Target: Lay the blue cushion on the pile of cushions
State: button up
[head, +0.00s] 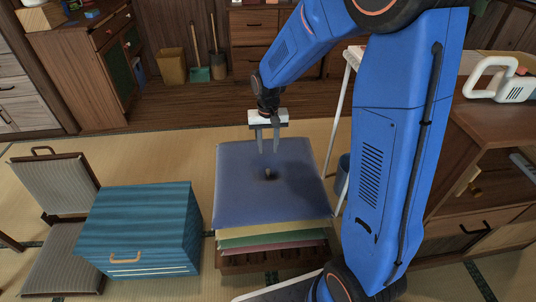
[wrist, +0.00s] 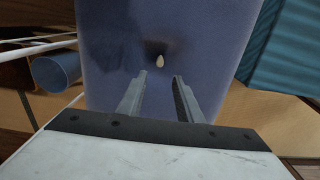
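The blue cushion (head: 245,185) lies flat on top of the pile of cushions, with a yellow cushion (head: 272,233) and a green cushion (head: 272,241) showing beneath it. My gripper (head: 268,152) is above the far half of the cushion, fingers apart and pointing down. In the wrist view, the two fingertips (wrist: 160,77) are open with nothing between them, and the blue cushion (wrist: 120,60) with its knob (wrist: 160,60) lies beyond them.
A blue-green chest (head: 140,230) stands left of the pile, beside a legless chair (head: 60,185). A white-framed stand (head: 340,130) and a blue bin (head: 343,165) are close on the right. A wooden cabinet (head: 490,140) stands farther right. Tatami behind the pile is clear.

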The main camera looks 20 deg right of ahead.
jog(key=s+d+r+t, duration=0.2)
jog(key=s+d+r, duration=0.2)
jog(key=s+r, duration=0.8)
jog(key=s+d+r+n+t, duration=0.1)
jog(key=s+r, duration=0.1)
jog(key=s, duration=0.6)
jog(key=s+d+r+n+t, duration=0.1)
jog(key=s+d+r, duration=0.1)
jog(key=s, duration=0.7)
jog(key=shift+r+t, duration=0.4)
jog(key=shift+r, duration=0.35)
